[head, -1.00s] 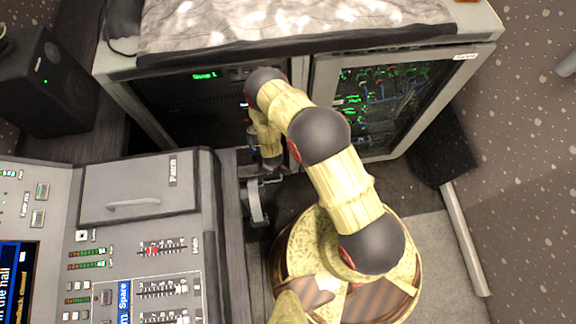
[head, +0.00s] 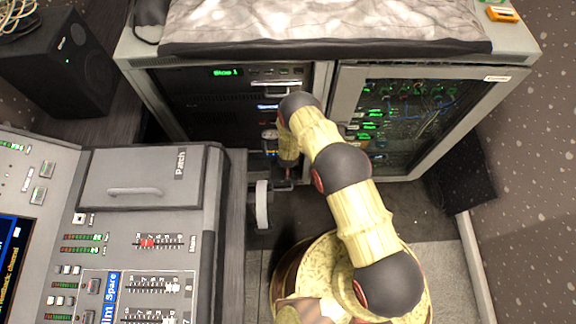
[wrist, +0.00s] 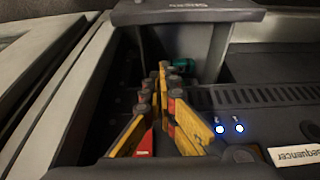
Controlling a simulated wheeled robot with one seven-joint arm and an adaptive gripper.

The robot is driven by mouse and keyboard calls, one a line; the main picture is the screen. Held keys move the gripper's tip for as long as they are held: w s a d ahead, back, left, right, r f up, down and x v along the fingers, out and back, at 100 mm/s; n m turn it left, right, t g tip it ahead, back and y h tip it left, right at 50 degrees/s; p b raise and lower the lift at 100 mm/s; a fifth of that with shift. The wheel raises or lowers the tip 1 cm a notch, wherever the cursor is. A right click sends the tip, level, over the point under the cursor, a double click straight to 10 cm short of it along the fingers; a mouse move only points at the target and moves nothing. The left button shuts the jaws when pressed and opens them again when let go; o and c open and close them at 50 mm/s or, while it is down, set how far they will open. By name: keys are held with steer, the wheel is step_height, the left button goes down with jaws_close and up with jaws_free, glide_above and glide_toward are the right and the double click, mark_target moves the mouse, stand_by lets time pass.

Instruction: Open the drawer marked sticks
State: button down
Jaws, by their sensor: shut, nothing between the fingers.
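My gripper (wrist: 160,110) shows in the wrist view as yellow, grey-jointed fingers, shut with nothing between them. In the wrist view it is below a grey panel (wrist: 190,17) that stands out at the top. The small label on the panel is too small to read surely. A grey side piece (wrist: 216,50) runs down from the panel, and a teal item (wrist: 183,65) shows beside the fingers. Whether this is the sticks drawer, and how far out it stands, I cannot tell. In the head view the gripper end (head: 285,175) hangs before the left rack, largely hidden.
A dark unit with vents, blue lights and a "Sequencer" label (wrist: 295,155) lies to the right. A glazed rack door (head: 410,120) is at right. Bare floor (head: 435,260) lies beside my base.

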steer(key=b+x, duration=0.1)
steer(key=x, duration=0.2)
steer(key=shift+f, duration=0.1)
steer(key=s, duration=0.3)
steer(key=shift+s+a+r, duration=0.1)
steer(key=shift+s+r, duration=0.05)
steer(key=shift+r, duration=0.15)
steer(key=shift+s+b, duration=0.35)
steer(key=shift+s, duration=0.05)
